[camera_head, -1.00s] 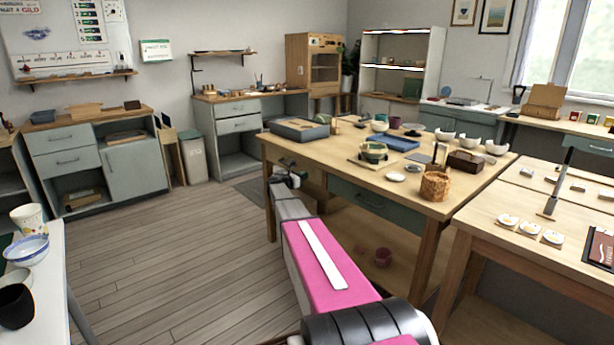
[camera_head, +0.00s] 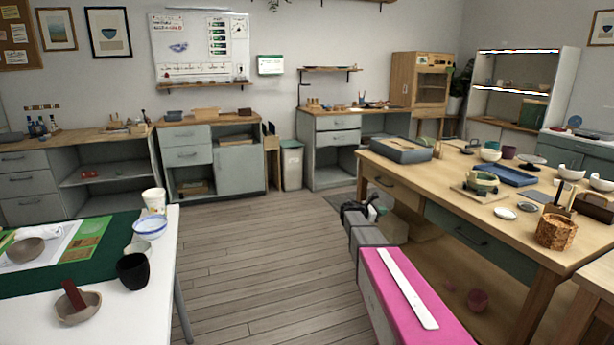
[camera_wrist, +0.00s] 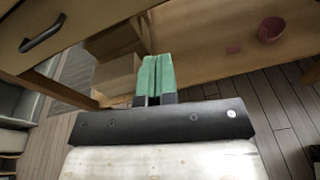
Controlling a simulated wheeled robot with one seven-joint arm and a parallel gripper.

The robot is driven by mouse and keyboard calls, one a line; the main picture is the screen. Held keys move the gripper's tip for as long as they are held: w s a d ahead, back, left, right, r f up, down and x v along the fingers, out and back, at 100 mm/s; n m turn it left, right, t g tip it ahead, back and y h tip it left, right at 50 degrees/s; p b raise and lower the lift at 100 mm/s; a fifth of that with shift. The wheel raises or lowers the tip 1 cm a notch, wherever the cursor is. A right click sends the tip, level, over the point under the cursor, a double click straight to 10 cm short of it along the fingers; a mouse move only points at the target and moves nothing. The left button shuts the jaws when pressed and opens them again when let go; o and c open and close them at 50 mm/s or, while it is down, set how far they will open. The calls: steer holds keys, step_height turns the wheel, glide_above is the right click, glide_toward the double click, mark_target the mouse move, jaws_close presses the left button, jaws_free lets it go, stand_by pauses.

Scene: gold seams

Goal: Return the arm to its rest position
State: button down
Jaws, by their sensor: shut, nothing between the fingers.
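My arm (camera_head: 415,300), pink with a white strip, reaches forward from the bottom of the head view along the left side of the wooden worktable (camera_head: 440,185). Its dark far end is low, beside the table's near-left side. In the wrist view my gripper (camera_wrist: 155,62) shows two green finger pads pressed together, with nothing between them. The fingers point under the table, toward cardboard-coloured boxes (camera_wrist: 117,75). The exact gap between fingers and boxes is unclear.
A drawer with a black handle (camera_wrist: 42,33) is close by at upper left in the wrist view. A pink pot (camera_wrist: 271,30) sits under the table. The wooden floor (camera_head: 255,265) is clear left of my arm, up to a white table (camera_head: 150,290) with bowls and cups.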

steer(key=s+a+f+m+g+y, duration=0.1)
steer(key=s+a+f+m+y, duration=0.2)
steer(key=s, duration=0.9)
steer(key=s+a+f+m+g+y, duration=0.2)
steer(key=s+a+f+m+y, duration=0.2)
steer(key=s, duration=0.9)
steer(key=s+a+f+m+g+y, duration=0.1)
steer(key=s+a+f+m+y, duration=0.3)
steer(key=s+a+m+y, duration=0.4)
steer(key=s+a+m, duration=0.4)
steer(key=s+a, duration=0.1)
steer(key=shift+a+y, duration=0.3)
